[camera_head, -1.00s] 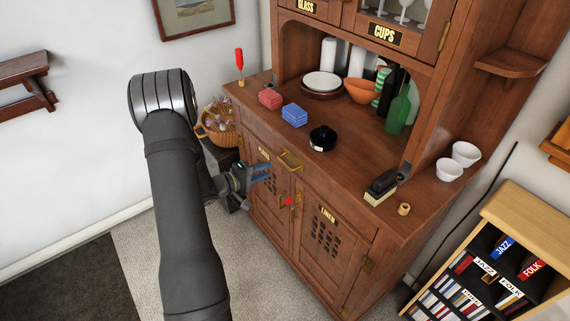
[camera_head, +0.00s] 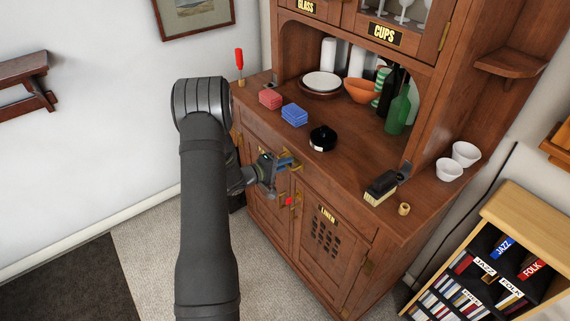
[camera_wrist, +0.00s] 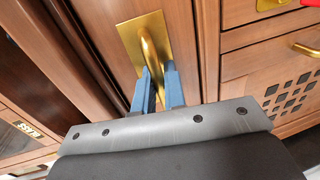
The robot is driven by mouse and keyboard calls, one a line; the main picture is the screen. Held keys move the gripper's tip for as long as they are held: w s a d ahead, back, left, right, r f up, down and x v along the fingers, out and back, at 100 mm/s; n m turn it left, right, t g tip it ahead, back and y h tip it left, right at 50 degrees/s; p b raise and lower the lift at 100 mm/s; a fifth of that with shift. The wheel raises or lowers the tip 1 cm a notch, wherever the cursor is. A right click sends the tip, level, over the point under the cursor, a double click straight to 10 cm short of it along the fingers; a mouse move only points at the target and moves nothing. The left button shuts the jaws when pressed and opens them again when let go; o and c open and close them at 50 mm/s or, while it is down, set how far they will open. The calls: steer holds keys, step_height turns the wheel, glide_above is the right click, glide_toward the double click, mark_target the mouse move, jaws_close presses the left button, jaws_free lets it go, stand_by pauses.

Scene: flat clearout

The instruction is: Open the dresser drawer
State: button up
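The wooden dresser (camera_head: 352,161) stands at centre right in the head view. Its upper drawer front, partly hidden behind my arm, looks closed and flush. The drawer's brass handle (camera_head: 297,167) sits just below the worktop edge; in the wrist view, the handle (camera_wrist: 146,42) is a curved bar on a brass plate. My gripper (camera_head: 291,163) is at this handle. In the wrist view my gripper's blue fingers (camera_wrist: 158,72) lie on either side of the bar's near end, with a gap between them. Whether they touch the bar is unclear.
Red and blue blocks, a black lidded pot (camera_head: 323,138) and a brush (camera_head: 381,185) stand on the worktop above the drawer. A red thing (camera_head: 289,202) shows at the lower doors. A bookcase (camera_head: 497,255) stands at right. Carpet is clear left of the dresser.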

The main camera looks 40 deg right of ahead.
jaws_close()
steer(key=shift+a, duration=0.15)
steer(key=a, duration=2.7)
steer(key=shift+o, duration=2.3)
jaws_free()
steer(key=shift+a, duration=0.1)
